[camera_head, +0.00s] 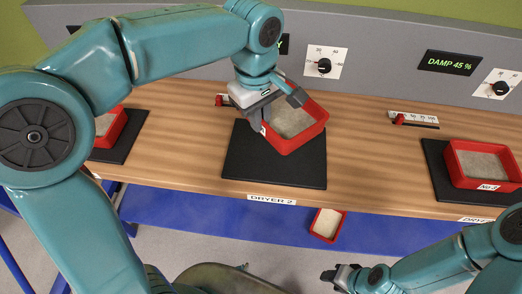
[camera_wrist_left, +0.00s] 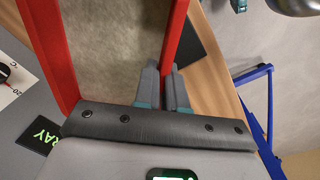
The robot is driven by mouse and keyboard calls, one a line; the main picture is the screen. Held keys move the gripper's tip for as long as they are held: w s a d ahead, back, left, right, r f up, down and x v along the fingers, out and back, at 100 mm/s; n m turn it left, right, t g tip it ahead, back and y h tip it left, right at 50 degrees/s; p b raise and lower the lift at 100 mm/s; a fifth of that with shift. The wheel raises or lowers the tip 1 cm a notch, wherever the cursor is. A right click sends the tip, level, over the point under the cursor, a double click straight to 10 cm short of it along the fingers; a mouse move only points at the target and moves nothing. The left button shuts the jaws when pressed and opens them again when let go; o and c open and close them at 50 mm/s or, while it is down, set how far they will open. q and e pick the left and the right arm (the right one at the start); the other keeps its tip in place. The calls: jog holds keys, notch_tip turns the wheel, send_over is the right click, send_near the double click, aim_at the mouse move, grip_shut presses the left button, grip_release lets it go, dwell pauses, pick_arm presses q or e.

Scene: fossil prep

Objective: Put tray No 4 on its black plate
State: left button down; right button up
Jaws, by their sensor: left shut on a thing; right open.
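My left gripper (camera_head: 258,122) is shut on the left wall of a red tray (camera_head: 318,126) filled with pale grainy material. The left wrist view shows both fingers (camera_wrist_left: 164,88) pinching the red tray's wall (camera_wrist_left: 174,32). The tray is over the back right part of the black plate (camera_head: 270,172) at the DRYER 2 label. I cannot tell whether its underside touches the plate. The number on its label is mostly hidden by the gripper. My right gripper (camera_head: 345,274) is open and empty, low in front of the bench.
Other red trays sit on black plates at left (camera_head: 112,125) and right (camera_head: 484,165). Another red tray (camera_head: 328,224) is below the bench's front edge. Dials and displays line the grey back panel (camera_head: 385,48). A slider (camera_head: 412,119) lies right of the middle plate.

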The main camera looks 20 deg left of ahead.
pick_arm(q)
jog(key=shift+f, duration=5.8)
jog(key=shift+b, duration=0.35)
jog(key=c, duration=1.2)
grip_release()
jog(key=shift+f, duration=0.15)
jog(key=r, duration=0.8)
jog(key=r+p, duration=0.1)
jog(key=r, duration=0.3)
jog(key=shift+s+a+r, duration=0.15)
jog(key=shift+s, duration=0.1)
